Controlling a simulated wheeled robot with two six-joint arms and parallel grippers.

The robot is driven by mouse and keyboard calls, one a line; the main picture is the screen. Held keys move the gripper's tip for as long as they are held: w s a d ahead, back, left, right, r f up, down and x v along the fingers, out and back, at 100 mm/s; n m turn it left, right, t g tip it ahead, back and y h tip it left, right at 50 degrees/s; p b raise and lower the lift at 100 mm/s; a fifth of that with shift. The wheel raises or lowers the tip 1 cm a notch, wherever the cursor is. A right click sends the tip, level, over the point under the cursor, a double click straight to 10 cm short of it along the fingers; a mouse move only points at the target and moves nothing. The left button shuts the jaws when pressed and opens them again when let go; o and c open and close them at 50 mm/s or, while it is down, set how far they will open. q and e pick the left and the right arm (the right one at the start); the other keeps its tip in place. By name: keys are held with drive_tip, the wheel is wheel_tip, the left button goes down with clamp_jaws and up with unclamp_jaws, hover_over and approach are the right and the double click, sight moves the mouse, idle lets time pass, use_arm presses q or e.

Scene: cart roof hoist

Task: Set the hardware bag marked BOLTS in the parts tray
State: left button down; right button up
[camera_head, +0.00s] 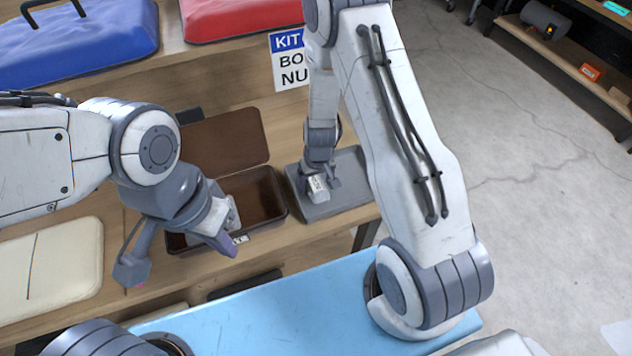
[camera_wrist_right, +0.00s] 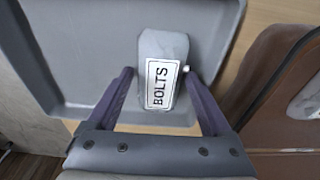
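The grey hardware bag marked BOLTS (camera_wrist_right: 161,82) has a white label that reads clearly in the right wrist view. The tray also shows in the head view (camera_head: 350,200), right of the brown case. My left gripper (camera_head: 180,256) has its fingers spread, at the front left of the case.
The brown case (camera_head: 283,200) stands open, its lid (camera_head: 225,142) tilted back. Another greyish bag (camera_wrist_right: 306,102) shows in it. A sign (camera_head: 290,62), blue case (camera_head: 75,40) and red case (camera_head: 240,15) stand behind. A cream pad (camera_head: 50,270) lies at left.

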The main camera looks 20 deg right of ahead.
sight(317, 186)
drive_tip(key=shift+o, duration=0.2)
wheel_tip(317, 186, up, 12)
drive_tip(key=s+p, duration=0.1)
drive_tip(key=p, duration=0.9)
drive_tip(key=s+a+r+n, duration=0.1)
drive_tip(key=s+a+r, duration=0.2)
drive_tip(key=a+r, duration=0.15)
drive_tip(key=s+a+r+n+y, duration=0.1)
drive_tip(key=s+a+r, duration=0.15)
drive_tip(key=r, duration=0.35)
drive_tip(key=s+a+r+n, duration=0.1)
drive_tip(key=s+a+r, duration=0.1)
drive_tip(key=a+r, duration=0.25)
drive_tip(key=s+r+n, duration=0.2)
drive_tip(key=s+r, duration=0.3)
drive_tip(key=s, duration=0.2)
drive_tip(key=s+a+r+n+g, duration=0.1)
drive_tip(key=s+r+n, duration=0.1)
drive_tip(key=s+r, duration=0.3)
drive_tip(key=s, duration=0.3)
drive_tip(key=shift+r, duration=0.15)
